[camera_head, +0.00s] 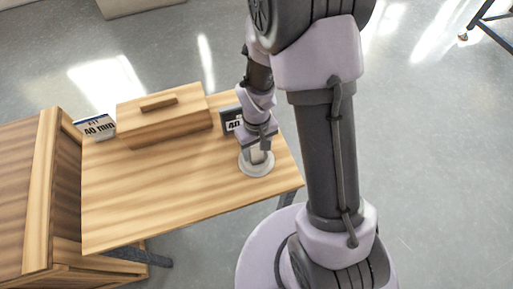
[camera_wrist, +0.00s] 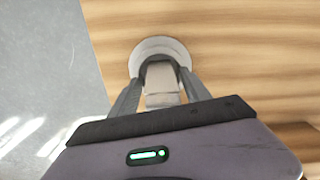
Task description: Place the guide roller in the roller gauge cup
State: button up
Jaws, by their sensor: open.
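The roller gauge cup (camera_head: 257,170) is a round, pale grey-white cup near the right end of the wooden table. In the wrist view its pale rim (camera_wrist: 160,43) surrounds a darker inside. A pale guide roller (camera_wrist: 162,78) is between my fingers, with its far end at the cup's dark opening. It looks upright in the cup, but its lower end is hidden. My gripper (camera_wrist: 162,73) is open, with one finger on each side of the roller. In the head view my gripper (camera_head: 258,148) is right over the cup.
The wooden table (camera_head: 170,200) is clear at its front and middle. A wooden box with a handle (camera_head: 165,115) stands at the back. A "40 min" sign (camera_head: 97,127) is at the back left, and a dark sign (camera_head: 231,121) stands close behind my gripper. A wooden cabinet (camera_head: 25,190) adjoins the left.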

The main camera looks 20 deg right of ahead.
notch_tip(320, 180, up, 12)
jog(key=p, duration=0.5)
jog(key=s+a+r+m+t, duration=0.1)
jog(key=s+r+m+t, duration=0.1)
jog(key=s+r, duration=0.2)
jog(key=s+a+r+m+t+y, duration=0.1)
jog(key=s+r, duration=0.3)
jog(key=r, duration=0.7)
jog(key=s+a+r+m+t+y, duration=0.1)
jog(key=s+a+r+m+t, duration=0.1)
jog(key=r, duration=0.5)
jog(key=s+m, duration=0.1)
jog(key=s, duration=0.1)
jog(key=shift+s+r+t, duration=0.15)
jog(key=shift+s+t, duration=0.15)
jog(key=shift+t, duration=0.1)
jog(key=shift+f+b, duration=0.55)
notch_tip(320, 180, down, 12)
jog(key=b, duration=1.2)
jog(key=shift+w, duration=0.45)
